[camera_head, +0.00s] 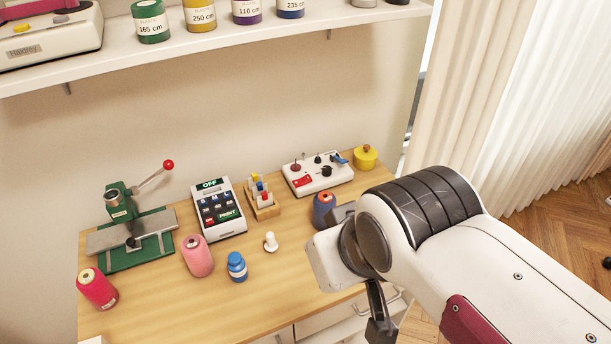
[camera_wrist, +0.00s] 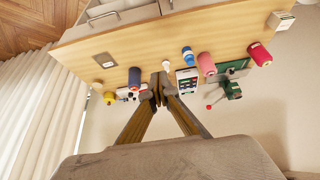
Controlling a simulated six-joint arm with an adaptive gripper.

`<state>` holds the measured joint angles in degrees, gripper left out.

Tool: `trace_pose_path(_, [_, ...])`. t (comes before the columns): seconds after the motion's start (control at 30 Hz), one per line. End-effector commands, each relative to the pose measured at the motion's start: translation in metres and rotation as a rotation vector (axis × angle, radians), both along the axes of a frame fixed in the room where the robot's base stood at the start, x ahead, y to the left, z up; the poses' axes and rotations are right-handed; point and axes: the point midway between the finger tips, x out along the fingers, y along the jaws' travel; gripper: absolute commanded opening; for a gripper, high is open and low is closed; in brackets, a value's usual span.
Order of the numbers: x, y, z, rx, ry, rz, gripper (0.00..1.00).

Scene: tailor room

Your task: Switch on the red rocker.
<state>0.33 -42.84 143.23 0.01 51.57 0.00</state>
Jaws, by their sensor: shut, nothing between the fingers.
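The red rocker (camera_head: 303,181) is on the front left of a white control box (camera_head: 325,186) at the back right of the table. The box also carries a dark red knob, black knobs and a blue lever. Whether the rocker is on or off is too small to tell. In the wrist view, the fingers partly hide the box (camera_wrist: 124,95). My gripper (camera_wrist: 159,77) is shut and empty there, its fingertips together. In the head view my arm's wrist hides the fingertips, and the gripper shows apart from the box, nearer the camera on the right.
A shelf (camera_head: 215,43) hangs above.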

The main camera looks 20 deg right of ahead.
Motion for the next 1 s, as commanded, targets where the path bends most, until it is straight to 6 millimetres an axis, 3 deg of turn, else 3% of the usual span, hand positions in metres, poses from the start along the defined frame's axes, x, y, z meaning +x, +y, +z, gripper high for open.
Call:
trace_pose_path(0.47, [0.012, -0.01, -0.023, 0.003, 0.121, -0.042, 0.0])
trace_pose_path(1.0, [0.059, -0.028, -0.035, 0.015, 0.232, -0.095, 0.0])
